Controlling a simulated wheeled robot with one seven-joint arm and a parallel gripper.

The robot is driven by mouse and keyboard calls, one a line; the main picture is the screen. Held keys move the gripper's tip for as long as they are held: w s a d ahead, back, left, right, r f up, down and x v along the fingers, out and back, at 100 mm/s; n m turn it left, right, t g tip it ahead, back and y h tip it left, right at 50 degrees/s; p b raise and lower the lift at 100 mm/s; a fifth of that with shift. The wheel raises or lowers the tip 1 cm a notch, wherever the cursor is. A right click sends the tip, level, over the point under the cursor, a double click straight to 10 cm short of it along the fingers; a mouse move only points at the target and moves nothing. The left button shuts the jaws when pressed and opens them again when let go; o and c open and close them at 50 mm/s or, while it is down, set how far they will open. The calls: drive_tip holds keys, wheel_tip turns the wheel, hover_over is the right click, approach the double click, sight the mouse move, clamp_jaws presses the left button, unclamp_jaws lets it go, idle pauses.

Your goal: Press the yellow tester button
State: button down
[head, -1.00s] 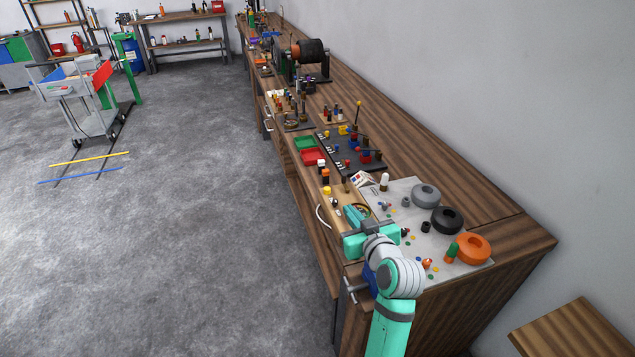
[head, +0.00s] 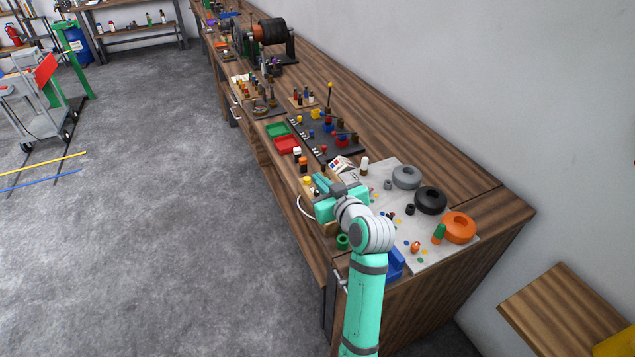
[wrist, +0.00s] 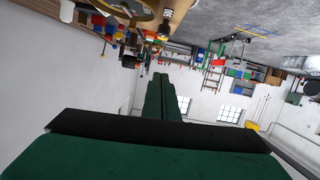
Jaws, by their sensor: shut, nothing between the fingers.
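A small yellow knob (head: 307,181), which looks like the tester button, stands on a wooden board along the bench's front edge. My gripper (head: 319,179) is just to the right of it in the head view, over the board; I cannot tell whether they touch. My gripper's body hides part of the board. In the wrist view my gripper's green fingers (wrist: 160,76) are together with nothing between them.
Orange and white-topped posts (head: 303,166) stand just behind the knob. A red tray (head: 287,145) and green tray (head: 277,130) lie farther back. A grey mat (head: 393,232) with an orange ring (head: 459,227) and a black ring (head: 431,200) is at right.

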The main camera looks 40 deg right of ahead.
hover_over(310, 189)
wheel_tip(310, 189, down, 2)
drive_tip(key=shift+a, duration=0.15)
wheel_tip(310, 189, down, 2)
drive_tip(key=shift+w+f, duration=0.1)
drive_tip(key=shift+f, duration=0.05)
drive_tip(key=shift+d+f, duration=0.2)
drive_tip(key=shift+f, duration=0.75)
